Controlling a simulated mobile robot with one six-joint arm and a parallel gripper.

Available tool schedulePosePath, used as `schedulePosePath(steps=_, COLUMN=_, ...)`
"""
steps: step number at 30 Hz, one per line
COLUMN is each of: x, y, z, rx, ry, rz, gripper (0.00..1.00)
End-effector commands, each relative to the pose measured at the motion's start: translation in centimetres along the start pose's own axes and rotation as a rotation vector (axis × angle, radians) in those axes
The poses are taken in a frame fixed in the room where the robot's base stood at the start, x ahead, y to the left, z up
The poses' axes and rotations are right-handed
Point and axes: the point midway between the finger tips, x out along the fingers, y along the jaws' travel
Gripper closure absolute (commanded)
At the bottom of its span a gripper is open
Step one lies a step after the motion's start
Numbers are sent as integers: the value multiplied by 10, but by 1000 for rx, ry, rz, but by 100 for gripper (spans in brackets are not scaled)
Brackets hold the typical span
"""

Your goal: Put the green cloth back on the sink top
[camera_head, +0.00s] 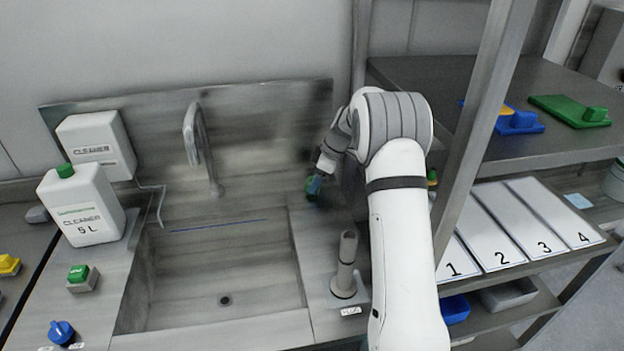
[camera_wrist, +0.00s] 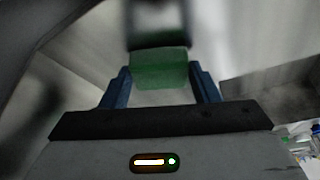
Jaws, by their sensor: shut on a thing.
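My gripper (camera_head: 314,187) is beyond the sink's right rim, in front of the back panel, and looks small and partly shadowed in the head view. In the wrist view its two blue fingers (camera_wrist: 160,88) stand on either side of a green piece (camera_wrist: 160,68), which I take for the green cloth. The gripper is shut on it. A dark, blurred shape covers its far side, so its full outline is hidden. The steel sink top (camera_head: 210,334) surrounds the basin. Whether the green piece touches the sink top cannot be told.
A faucet (camera_head: 203,150) rises behind the basin. A grey upright post (camera_head: 346,262) stands on the right rim. A flat green item with a block (camera_head: 570,110) and blue ones (camera_head: 518,121) lie on the right shelf, behind a steel post (camera_head: 478,130).

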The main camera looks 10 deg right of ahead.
Motion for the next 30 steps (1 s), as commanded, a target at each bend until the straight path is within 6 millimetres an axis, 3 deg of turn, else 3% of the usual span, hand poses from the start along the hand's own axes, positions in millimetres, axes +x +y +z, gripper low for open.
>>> schedulePosePath(steps=5, x=3, y=0, z=2, rx=1, ry=0, rz=0, gripper=66)
schedulePosePath(steps=6, x=2, y=0, z=1, rx=1, ry=0, rz=0, gripper=41)
schedulePosePath(steps=13, x=1, y=0, z=1, rx=1, ry=0, rz=0, gripper=23)
schedulePosePath(steps=23, x=-4, y=1, z=0, rx=2, ry=0, rz=1, gripper=23)
schedulePosePath(steps=30, x=-47, y=2, z=1, rx=1, ry=2, rz=6, gripper=23)
